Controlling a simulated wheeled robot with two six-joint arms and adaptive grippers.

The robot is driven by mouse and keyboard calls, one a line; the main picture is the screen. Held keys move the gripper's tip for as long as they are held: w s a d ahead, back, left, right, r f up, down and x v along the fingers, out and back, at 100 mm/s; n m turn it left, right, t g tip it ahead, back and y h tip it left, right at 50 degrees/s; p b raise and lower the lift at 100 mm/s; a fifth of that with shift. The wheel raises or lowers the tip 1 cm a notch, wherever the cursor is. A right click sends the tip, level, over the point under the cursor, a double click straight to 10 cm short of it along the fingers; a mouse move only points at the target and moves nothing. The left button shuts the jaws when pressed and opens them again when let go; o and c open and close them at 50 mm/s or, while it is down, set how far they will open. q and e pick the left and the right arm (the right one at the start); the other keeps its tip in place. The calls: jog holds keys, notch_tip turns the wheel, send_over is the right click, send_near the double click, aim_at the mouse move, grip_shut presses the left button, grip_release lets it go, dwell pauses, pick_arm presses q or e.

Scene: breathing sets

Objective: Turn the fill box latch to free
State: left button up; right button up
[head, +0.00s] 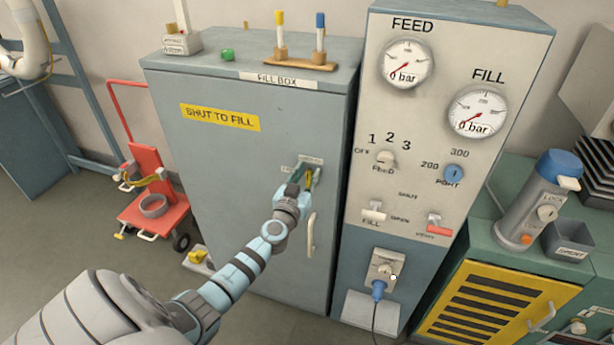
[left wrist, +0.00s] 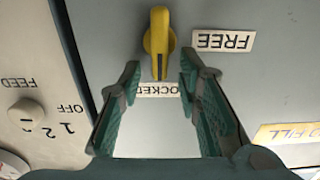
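The fill box (head: 240,190) is a grey cabinet with a yellow "SHUT TO FILL" label, and its door looks shut. Its yellow latch (head: 310,177) is on the right side of the door. In the left wrist view, which is upside down, the latch (left wrist: 158,42) points at the LOCKED label (left wrist: 158,88); the FREE label (left wrist: 225,41) is to its right. My left gripper (head: 298,190) is at the latch, partly hiding it in the head view. Its fingers (left wrist: 159,76) are open either side of the latch's tip, without clear contact. My right gripper is out of view.
A door handle (head: 311,235) is just below my left gripper. The gauge panel (head: 440,120) with knobs and switches stands close on the right. Small bottles stand in a wooden rack (head: 299,62) on the box top. A red trolley (head: 153,195) is at left.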

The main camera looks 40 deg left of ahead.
pick_arm(q)
grip_shut()
jog(key=shift+n, duration=0.3)
jog(key=n, duration=0.2)
jog(key=shift+s+a+f+n+p, duration=0.1)
jog(key=shift+s+a+n+p, duration=0.05)
jog(key=shift+a+n+p, duration=0.2)
jog(key=n, duration=0.4)
jog(key=shift+s+a+f+n, duration=0.15)
jog(key=shift+a+f+n, duration=0.1)
jog(key=shift+a, duration=0.15)
jog(key=n, duration=0.3)
jog(key=f+n+b, duration=0.1)
jog(key=n, duration=0.2)
jog(key=a+f+n, duration=0.1)
jog(key=n, duration=0.3)
jog(key=shift+s+b, duration=0.15)
jog(key=shift+b, duration=0.25)
